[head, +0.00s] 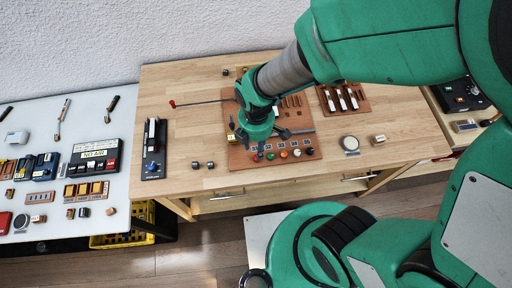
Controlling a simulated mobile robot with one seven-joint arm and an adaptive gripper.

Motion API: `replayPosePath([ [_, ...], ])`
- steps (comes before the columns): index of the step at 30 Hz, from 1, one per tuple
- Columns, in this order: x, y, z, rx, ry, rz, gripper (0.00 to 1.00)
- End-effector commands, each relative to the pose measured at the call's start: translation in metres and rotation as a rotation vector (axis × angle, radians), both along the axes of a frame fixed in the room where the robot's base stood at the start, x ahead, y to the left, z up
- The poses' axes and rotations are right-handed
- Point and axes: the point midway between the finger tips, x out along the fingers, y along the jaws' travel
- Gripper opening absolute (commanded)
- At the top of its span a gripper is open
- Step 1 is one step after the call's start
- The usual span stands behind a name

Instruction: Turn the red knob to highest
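A brown wooden panel (301,121) lies on the workbench, with a row of small coloured knobs along its front edge. A small reddish knob (256,157) shows at the left part of this row, just below my gripper (259,148). My gripper points down over the panel's front left. Its fingertips are very close to the reddish knob, and I cannot tell whether they touch it. The fingers are too small and overlapped to show whether they are open or shut. The knob's pointer and setting are too small to read.
The other knobs (309,151) sit close together to the right. A long thin lever with a red end (173,104) reaches left from the panel. A black device (153,150) stands at the workbench's left, and a round pale disc (349,143) lies right.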

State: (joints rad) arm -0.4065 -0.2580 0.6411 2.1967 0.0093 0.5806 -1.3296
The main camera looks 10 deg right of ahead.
Motion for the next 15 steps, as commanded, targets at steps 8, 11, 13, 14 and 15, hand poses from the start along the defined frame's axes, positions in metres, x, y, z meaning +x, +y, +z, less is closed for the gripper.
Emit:
replayPosePath([
  [8,-0.002,-0.001,-0.047,-0.002,0.004,0.000,0.39],
  [11,-0.002,0.000,-0.058,0.000,0.002,0.000,0.39],
  [13,-0.002,0.000,-0.064,0.000,0.001,0.000,0.39],
  [14,-0.001,0.000,-0.066,0.000,0.001,0.000,0.39],
  [15,-0.002,0.000,-0.069,0.000,0.001,0.000,0.39],
])
